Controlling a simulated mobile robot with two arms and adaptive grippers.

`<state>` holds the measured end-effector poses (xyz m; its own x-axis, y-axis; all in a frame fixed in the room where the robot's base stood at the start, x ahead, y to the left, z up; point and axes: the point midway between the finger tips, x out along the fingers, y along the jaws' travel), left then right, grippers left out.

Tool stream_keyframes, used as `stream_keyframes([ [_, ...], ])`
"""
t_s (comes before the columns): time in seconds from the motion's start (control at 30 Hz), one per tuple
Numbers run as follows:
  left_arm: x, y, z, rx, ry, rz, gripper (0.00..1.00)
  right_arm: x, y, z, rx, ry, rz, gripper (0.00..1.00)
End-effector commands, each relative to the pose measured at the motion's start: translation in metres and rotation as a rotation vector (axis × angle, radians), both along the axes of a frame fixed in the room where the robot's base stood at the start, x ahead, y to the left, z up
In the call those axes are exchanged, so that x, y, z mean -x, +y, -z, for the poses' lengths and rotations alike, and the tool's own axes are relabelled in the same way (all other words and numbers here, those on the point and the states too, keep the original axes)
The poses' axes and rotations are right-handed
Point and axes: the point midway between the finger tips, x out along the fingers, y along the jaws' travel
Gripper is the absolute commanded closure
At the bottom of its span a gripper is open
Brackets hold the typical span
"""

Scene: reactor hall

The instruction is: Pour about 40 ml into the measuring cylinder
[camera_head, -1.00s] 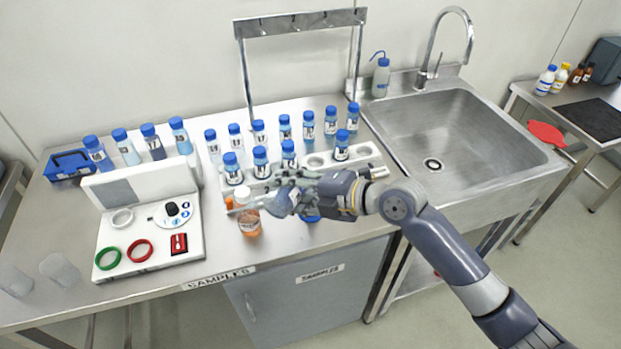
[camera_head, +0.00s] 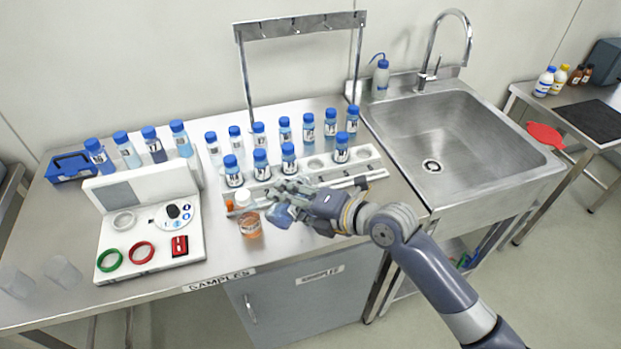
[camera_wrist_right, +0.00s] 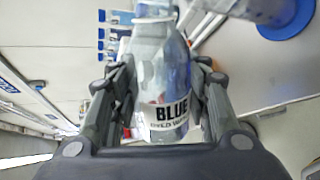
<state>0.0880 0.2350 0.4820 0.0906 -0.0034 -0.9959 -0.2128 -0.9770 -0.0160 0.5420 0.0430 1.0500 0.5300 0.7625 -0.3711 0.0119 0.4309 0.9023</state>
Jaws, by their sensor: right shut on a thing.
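My right gripper (camera_head: 290,203) is shut on the bottle labelled BLUE, dyed water (camera_wrist_right: 168,105). The bottle is uncapped and strongly tilted, and blue liquid lies along its right side in the right wrist view. The clear measuring cylinder with a round blue base (camera_wrist_right: 290,18) stands near the bottle's mouth at the top right of that view. The head view hides most of the cylinder behind my gripper. I cannot tell its liquid level, or whether the bottle's mouth is over its opening. My left gripper is not in view.
A white panel (camera_head: 150,240) with rings and two clear cups (camera_head: 62,270) are on the left. The sink (camera_head: 450,135) is on the right.

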Motion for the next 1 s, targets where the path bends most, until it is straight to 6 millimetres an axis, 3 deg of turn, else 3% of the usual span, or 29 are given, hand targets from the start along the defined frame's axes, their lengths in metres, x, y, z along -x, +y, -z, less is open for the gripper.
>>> stream_keyframes([
  [0.07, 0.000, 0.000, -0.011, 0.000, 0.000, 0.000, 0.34, 0.000, 0.001, -0.011, 0.040, -0.088, 0.004, 0.83],
  [0.13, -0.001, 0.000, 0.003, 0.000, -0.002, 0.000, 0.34, -0.002, -0.001, -0.001, 0.063, -0.123, 0.003, 0.83],
  [0.47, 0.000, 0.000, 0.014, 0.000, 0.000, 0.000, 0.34, -0.004, -0.002, 0.003, 0.092, -0.178, 0.001, 0.83],
  [1.0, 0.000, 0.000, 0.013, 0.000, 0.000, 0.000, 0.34, -0.004, -0.001, 0.001, 0.096, -0.187, 0.002, 0.83],
])
